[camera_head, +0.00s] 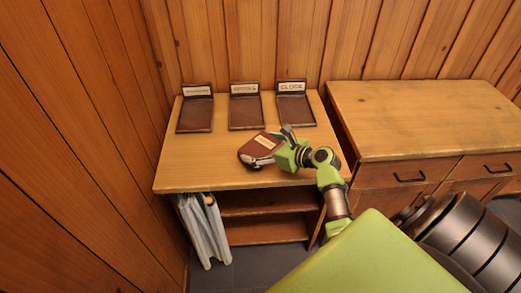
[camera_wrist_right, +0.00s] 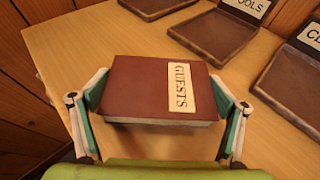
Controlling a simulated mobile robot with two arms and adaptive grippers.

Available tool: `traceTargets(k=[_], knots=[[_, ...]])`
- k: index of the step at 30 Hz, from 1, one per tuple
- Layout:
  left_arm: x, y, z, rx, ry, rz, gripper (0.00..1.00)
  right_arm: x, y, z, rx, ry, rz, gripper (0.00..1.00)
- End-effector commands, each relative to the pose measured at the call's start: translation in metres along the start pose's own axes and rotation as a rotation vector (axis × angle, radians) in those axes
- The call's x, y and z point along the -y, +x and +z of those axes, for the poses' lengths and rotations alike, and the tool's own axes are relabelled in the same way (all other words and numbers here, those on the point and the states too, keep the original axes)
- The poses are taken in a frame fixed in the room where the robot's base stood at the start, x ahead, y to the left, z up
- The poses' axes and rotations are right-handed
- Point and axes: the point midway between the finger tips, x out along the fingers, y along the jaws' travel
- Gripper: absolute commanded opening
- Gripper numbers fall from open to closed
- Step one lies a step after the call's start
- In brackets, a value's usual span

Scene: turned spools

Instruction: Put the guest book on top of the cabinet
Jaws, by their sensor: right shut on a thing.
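The guest book (camera_head: 259,149) is a brown-red book with pale page edges, over the front middle of the shelf unit's top. In the right wrist view the guest book (camera_wrist_right: 145,88) shows its cover and a cream "GUESTS" label. My right gripper (camera_head: 279,150) is shut on the guest book; in the wrist view its fingers (camera_wrist_right: 160,100) press on the book's two opposite sides. I cannot tell whether the book touches the top or hangs just above it. A wooden cabinet (camera_head: 425,115) with drawers stands at right, its top bare. My left gripper is not in view.
Three dark labelled trays stand along the back of the shelf unit's top (camera_head: 180,165): left (camera_head: 195,115), middle (camera_head: 244,112) and "CLOCK" (camera_head: 294,110). Pale folders or cloths (camera_head: 205,230) hang at the unit's lower left. Plank walls close the back and left.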

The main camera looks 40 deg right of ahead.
Motion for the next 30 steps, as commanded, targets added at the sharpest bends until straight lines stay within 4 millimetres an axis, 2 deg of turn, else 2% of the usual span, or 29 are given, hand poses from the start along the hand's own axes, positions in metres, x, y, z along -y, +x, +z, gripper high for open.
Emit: traceTargets(k=[3, 14, 15, 16, 26, 30], knots=[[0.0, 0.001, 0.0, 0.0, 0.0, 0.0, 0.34, 0.0, 0.004, -0.008, 0.003, 0.0, 0.0, 0.62], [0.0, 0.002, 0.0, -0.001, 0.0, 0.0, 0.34, 0.0, 0.005, -0.011, 0.003, -0.001, -0.001, 0.62], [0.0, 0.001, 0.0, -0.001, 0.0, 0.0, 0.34, 0.0, 0.005, -0.012, 0.002, -0.002, -0.001, 0.98], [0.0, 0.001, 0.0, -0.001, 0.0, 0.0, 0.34, 0.0, 0.005, -0.012, 0.002, -0.002, -0.001, 1.0], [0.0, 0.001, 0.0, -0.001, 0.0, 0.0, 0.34, 0.0, 0.002, -0.008, 0.001, -0.001, -0.001, 1.0], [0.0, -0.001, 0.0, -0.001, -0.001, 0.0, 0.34, 0.0, -0.017, -0.01, 0.0, -0.002, -0.002, 1.0]])
